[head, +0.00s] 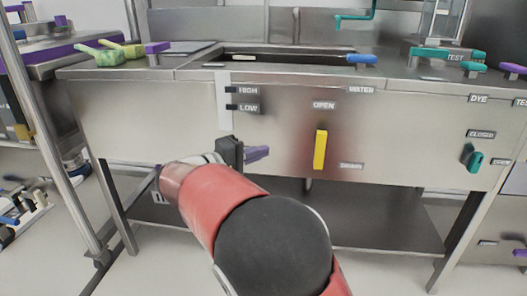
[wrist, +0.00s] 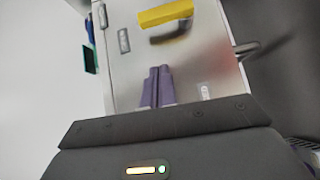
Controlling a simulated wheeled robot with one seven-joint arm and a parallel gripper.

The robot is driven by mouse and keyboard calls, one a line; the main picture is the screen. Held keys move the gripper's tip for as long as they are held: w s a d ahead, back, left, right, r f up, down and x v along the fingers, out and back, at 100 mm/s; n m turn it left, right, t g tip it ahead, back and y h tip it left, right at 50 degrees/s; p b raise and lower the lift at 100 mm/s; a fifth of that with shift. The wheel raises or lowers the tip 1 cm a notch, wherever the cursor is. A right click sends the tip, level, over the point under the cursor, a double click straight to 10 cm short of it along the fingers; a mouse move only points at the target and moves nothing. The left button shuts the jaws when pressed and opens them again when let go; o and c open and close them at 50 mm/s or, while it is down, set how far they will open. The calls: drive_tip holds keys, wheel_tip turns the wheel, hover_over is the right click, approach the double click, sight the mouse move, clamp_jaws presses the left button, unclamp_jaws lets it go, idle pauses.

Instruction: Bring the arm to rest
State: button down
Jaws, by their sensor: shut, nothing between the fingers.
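My arm reaches up from the bottom of the head view, with red links and a dark round joint. My gripper (head: 257,153) is at its end, pointing right, with purple fingers in front of the steel bench's front panel (head: 190,125). In the wrist view my gripper (wrist: 157,85) shows its two purple fingers pressed together and empty. The yellow handle (head: 320,149) stands upright on the panel below the OPEN label, to the right of my gripper and apart from it. It also shows in the wrist view (wrist: 164,15).
A sink basin (head: 290,61) is set in the bench top, with a blue handle (head: 361,59) at its right. A teal handle (head: 473,158) is on the panel at right. A lower shelf (head: 300,219) and bench legs stand below. A metal post (head: 50,130) rises at left.

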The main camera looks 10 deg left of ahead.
drive_tip(key=s+d+f+m+g+y, duration=0.1)
drive_tip(key=s+d+g, duration=0.15)
drive_tip(key=d, duration=0.45)
drive_tip(key=s+d+f+m+g+y+p, duration=0.1)
drive_tip(key=s+d+g+y, duration=0.15)
drive_tip(key=d, duration=0.45)
drive_tip(key=s+d+m+g+y, duration=0.1)
drive_tip(key=s+d+g, duration=0.1)
drive_tip(key=s+d, duration=0.35)
drive_tip(key=s+d+f+m+y, duration=0.1)
drive_tip(key=s+y, duration=0.1)
drive_tip(key=s, duration=0.4)
drive_tip(key=s+d+f+m+y+p, duration=0.1)
drive_tip(key=s+f+m+y, duration=0.1)
drive_tip(key=s, duration=0.4)
drive_tip(key=s+d+f+m+y+p, duration=0.1)
drive_tip(key=s+d+m+y, duration=0.1)
drive_tip(key=s+y, duration=0.2)
drive_tip(key=shift+s+f+t, duration=0.15)
drive_tip(key=shift+s+t, duration=0.15)
drive_tip(key=shift+s, duration=0.75)
